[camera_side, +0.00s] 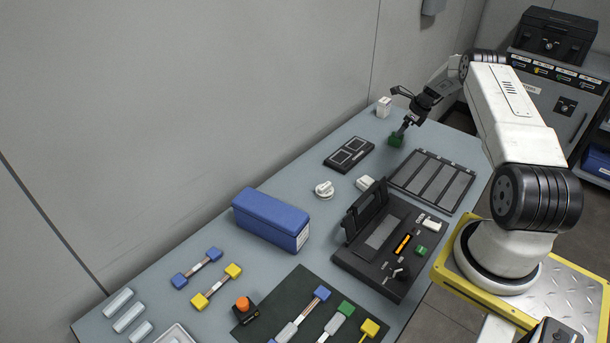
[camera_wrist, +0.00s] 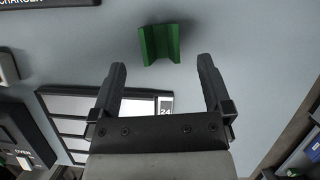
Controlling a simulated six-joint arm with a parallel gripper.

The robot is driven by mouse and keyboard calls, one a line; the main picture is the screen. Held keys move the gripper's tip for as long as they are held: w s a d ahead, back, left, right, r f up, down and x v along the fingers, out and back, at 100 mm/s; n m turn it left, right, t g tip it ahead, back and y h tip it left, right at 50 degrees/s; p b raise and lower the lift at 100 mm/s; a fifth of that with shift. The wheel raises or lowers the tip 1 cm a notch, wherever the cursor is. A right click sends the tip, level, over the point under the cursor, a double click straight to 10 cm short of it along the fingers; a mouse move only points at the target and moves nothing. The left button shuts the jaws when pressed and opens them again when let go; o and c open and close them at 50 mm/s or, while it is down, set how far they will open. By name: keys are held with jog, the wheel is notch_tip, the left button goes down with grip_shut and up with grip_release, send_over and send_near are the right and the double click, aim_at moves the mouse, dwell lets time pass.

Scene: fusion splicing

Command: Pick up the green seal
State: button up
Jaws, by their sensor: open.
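The green seal (camera_side: 396,141) is a small green block with a groove, lying on the grey-blue table toward its far end. In the wrist view the seal (camera_wrist: 159,43) lies beyond my fingertips, roughly centred between them in width. My gripper (camera_side: 403,130) is just above the seal in the side view. In the wrist view my gripper (camera_wrist: 162,62) has its two dark fingers apart with nothing between them. I cannot tell whether a fingertip touches the seal.
A black charger (camera_side: 349,154) lies left of the seal. A white box (camera_side: 384,107) stands behind it. A slotted tray (camera_side: 432,181) and the black splicer (camera_side: 388,245) are nearer. A blue case (camera_side: 270,219) stands by the wall. Bare table surrounds the seal.

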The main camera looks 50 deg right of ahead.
jog(key=shift+x, duration=2.55)
jog(key=c, duration=1.3)
jog(key=shift+r, duration=1.55)
jog(key=shift+s+a+r, duration=0.35)
jog(key=shift+r, duration=0.2)
jog(key=shift+s+a+r, duration=0.3)
jog(key=shift+s+r, duration=0.05)
jog(key=shift+r, duration=0.15)
jog(key=shift+s+a+r, duration=1.95)
jog(key=shift+s+a, duration=0.2)
jog(key=shift+s, duration=0.05)
jog(key=shift+s+a+r, duration=1.9)
jog(key=shift+s+a, duration=0.2)
jog(key=shift+s, duration=0.05)
